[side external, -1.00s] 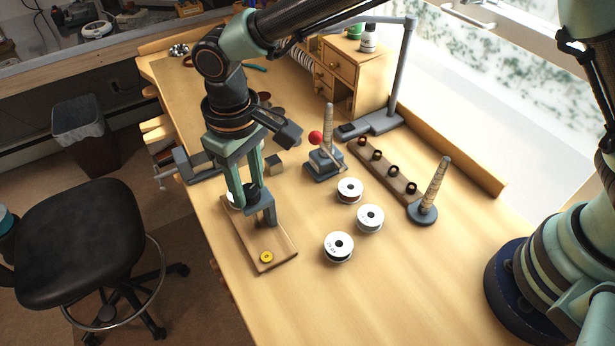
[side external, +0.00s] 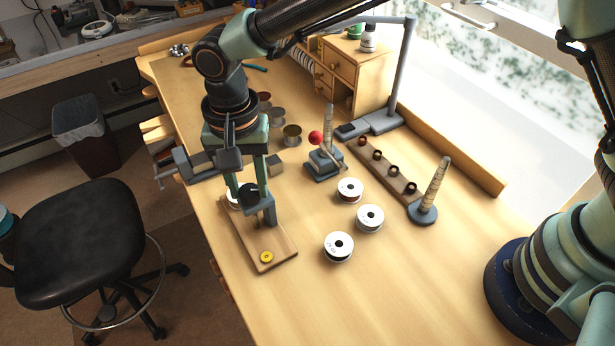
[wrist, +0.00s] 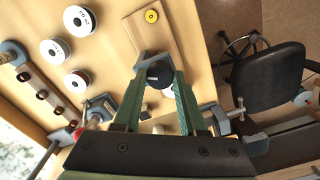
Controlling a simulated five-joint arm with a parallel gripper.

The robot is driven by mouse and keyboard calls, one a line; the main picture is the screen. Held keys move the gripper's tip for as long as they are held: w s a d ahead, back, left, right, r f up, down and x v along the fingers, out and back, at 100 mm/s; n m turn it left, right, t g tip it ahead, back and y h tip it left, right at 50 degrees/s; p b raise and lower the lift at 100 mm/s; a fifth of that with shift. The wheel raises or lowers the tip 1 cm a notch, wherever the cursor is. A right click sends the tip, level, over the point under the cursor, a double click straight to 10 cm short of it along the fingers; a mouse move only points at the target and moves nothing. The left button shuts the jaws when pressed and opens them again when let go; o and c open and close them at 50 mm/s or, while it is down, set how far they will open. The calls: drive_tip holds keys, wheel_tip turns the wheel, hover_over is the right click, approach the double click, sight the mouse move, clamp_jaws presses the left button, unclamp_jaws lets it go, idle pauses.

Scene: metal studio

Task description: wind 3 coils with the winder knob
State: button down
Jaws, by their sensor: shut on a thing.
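The winder has a wooden board (side external: 282,246) with a grey bracket (side external: 269,213) and a yellow disc (side external: 266,257) at its front end. The board also shows in the wrist view (wrist: 178,45). My gripper (side external: 250,191) points down over the board's back end. Its green fingers are closed on the dark round winder knob (wrist: 158,74), one on each side. A white round part (wrist: 168,93) shows partly behind the knob; the fingers hide most of it. Any wound wire at the bracket is too small to make out.
Several white spools (side external: 339,246) stand to the right of the board. Behind them are a grey block with a red ball lever (side external: 316,137), a wooden strip with dark rings (side external: 388,168) and a tan ring cone (side external: 436,186). The front right of the table is clear.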

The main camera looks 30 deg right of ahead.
drive_tip(key=m, duration=0.4)
drive_tip(key=shift+r+m, duration=0.2)
drive_tip(key=shift+m, duration=0.1)
drive_tip(key=m, duration=0.4)
drive_tip(key=shift+m, duration=0.3)
drive_tip(key=m, duration=0.4)
drive_tip(key=shift+m, duration=2.4)
drive_tip(key=c, duration=0.6)
unclamp_jaws()
drive_tip(key=shift+c, duration=0.2)
drive_tip(key=shift+o, duration=0.9)
drive_tip(key=shift+f, duration=0.1)
